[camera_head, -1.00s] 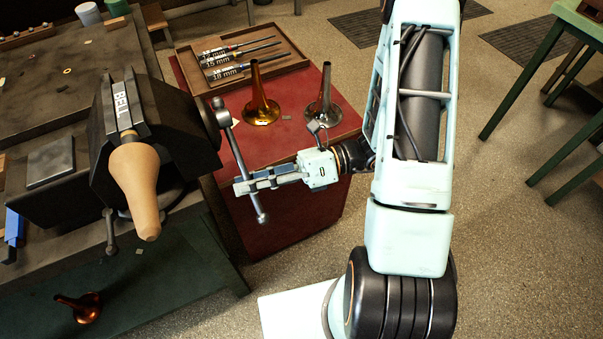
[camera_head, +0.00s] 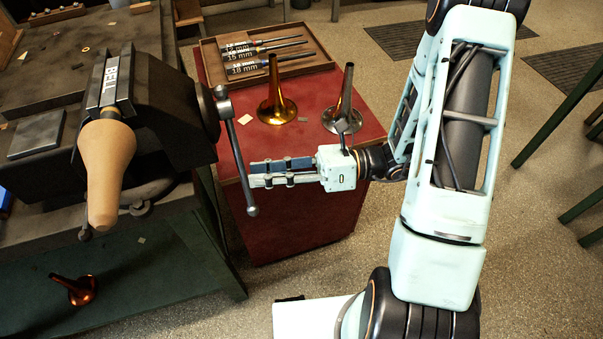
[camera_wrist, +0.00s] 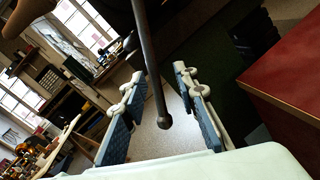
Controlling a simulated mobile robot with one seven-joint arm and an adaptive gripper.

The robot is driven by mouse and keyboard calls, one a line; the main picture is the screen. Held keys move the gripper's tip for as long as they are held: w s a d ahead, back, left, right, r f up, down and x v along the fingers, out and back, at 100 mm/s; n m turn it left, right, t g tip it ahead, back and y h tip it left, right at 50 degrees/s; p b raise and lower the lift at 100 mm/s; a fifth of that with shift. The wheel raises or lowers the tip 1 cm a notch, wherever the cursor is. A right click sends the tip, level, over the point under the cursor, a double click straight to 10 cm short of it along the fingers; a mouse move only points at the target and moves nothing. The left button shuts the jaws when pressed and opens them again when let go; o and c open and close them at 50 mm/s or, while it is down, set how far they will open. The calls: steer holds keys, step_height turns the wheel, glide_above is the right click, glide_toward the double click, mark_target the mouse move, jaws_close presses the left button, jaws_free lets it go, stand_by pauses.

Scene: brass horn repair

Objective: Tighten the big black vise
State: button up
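The big black vise (camera_head: 165,115) stands on the bench at the left, with a tan wooden cone held at its front. Its grey steel handle bar (camera_head: 238,152) hangs down at a slant on its right side and ends in a ball. My gripper (camera_head: 251,173) points left, with its fingertips just right of the bar's lower half. In the wrist view the bar (camera_wrist: 147,60) comes down between the two blue-padded fingers in the picture, clear of both. The fingers (camera_wrist: 157,88) are apart. My gripper is open and holds nothing.
Behind my gripper is a red cabinet (camera_head: 300,150) with a gold horn bell (camera_head: 277,100), a silver one (camera_head: 344,110) and a wooden tray (camera_head: 312,65) of labelled tools. A copper bell (camera_head: 78,290) lies low at left. Green table legs (camera_head: 555,110) stand at right.

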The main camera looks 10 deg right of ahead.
steer(key=s+d+n+g, duration=0.1)
steer(key=d, duration=0.5)
steer(key=shift+d+h, duration=0.25)
steer(key=shift+h, duration=0.15)
steer(key=shift+f, duration=0.1)
